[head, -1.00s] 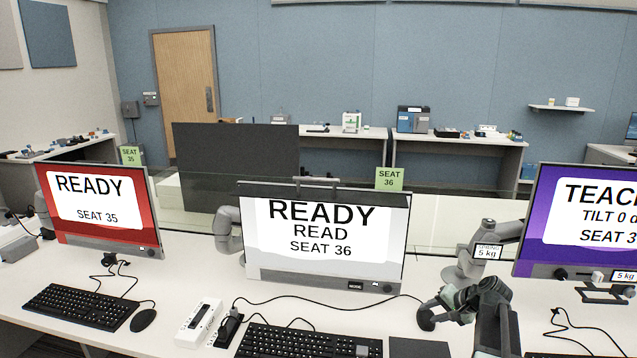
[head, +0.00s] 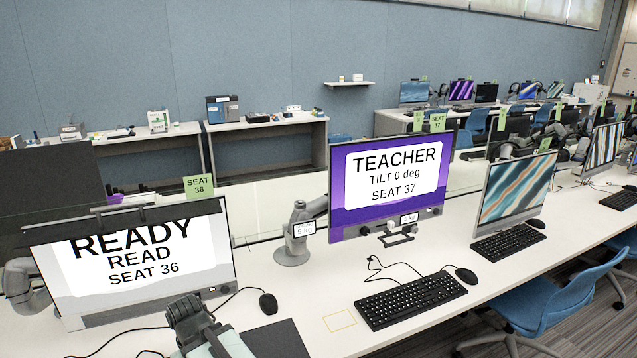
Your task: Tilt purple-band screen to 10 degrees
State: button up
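The purple screen (head: 340,196) stands right of the middle in the head view, on a grey monitor arm (head: 296,232) fixed to the desk. Its white panel reads "TEACHER, TILT 0 deg, SEAT 37". It looks about upright. A small bracket or handle (head: 397,237) hangs under its lower edge, beside a small white tag. My arm shows at the bottom left of the middle, low in front of the Seat 36 screen and well apart from the purple screen. I cannot make out the gripper's fingers.
The white Seat 36 screen (head: 130,291) stands at the left. A keyboard (head: 410,300) and mouse (head: 466,276) lie in front of the purple screen. Another screen (head: 514,188) stands to its right. A blue chair (head: 560,305) is at the front right.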

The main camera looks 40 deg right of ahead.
aim_at(401, 178)
jog(key=z, duration=1.2)
jog(key=k, duration=0.95)
jog(key=z, duration=0.35)
jog(key=i, duration=1)
jog(key=z, duration=0.05)
